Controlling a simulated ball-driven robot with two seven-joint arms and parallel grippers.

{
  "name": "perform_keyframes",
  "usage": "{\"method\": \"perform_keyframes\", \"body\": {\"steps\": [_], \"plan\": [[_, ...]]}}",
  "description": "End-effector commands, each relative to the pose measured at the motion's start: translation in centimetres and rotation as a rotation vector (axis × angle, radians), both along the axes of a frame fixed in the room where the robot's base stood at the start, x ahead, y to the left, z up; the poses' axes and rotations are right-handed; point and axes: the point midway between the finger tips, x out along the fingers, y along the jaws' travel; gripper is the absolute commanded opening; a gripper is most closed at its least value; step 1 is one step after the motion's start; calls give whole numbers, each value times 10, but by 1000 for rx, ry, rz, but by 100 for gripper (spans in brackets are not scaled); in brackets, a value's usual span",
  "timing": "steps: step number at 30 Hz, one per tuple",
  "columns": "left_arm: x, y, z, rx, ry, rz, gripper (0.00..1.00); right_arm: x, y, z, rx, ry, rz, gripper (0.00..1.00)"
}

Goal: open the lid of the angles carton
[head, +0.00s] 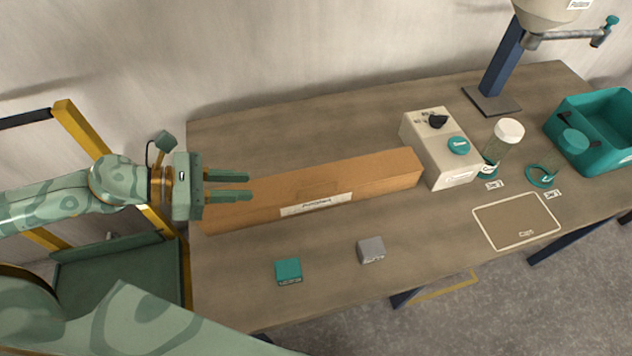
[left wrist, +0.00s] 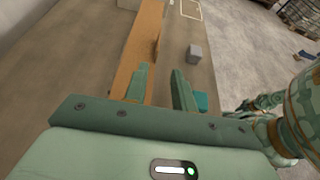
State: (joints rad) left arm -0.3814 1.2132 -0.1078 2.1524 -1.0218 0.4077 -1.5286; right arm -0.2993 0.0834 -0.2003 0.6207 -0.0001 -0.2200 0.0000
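The angles carton, a long brown box (head: 375,174), lies across the table with its top closed. A white label (head: 316,204) is on its front side; its print is too small to read. The carton also shows in the left wrist view (left wrist: 143,40), running away from the gripper. My left gripper (head: 248,186) is open and empty at the carton's left end; its fingers point right, along the carton. In the left wrist view its two fingers (left wrist: 162,82) stand apart, with nothing seen between them. I cannot tell whether they touch the carton. My right gripper is not seen.
A teal block (head: 288,271) and a grey block (head: 371,249) lie in front of the carton. A beige control box (head: 440,150) stands close to its right end. Farther right are a framed mat (head: 490,232) and a teal bin (head: 584,157). The table's front middle is mostly clear.

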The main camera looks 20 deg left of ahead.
Motion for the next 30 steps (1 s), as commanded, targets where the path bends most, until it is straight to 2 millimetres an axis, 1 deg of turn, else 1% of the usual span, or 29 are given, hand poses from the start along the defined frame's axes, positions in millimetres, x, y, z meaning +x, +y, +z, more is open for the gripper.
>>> {"method": "perform_keyframes", "body": {"steps": [8,10,14,17,21,24,27,30], "plan": [[16,-20,-13,3,-9,-2,26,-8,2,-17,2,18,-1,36],[21,-26,-13,1,-11,3,26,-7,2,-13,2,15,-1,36],[30,-40,-18,1,-12,1,26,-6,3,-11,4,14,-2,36],[41,-56,-21,-4,-13,5,26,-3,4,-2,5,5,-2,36],[58,-83,-34,-5,-11,4,26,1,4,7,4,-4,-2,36],[68,-99,-46,-4,-7,3,26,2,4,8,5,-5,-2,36],[77,-111,-54,-1,-5,3,26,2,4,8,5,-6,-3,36],[82,-119,-59,-1,-5,4,26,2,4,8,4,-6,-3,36]]}}
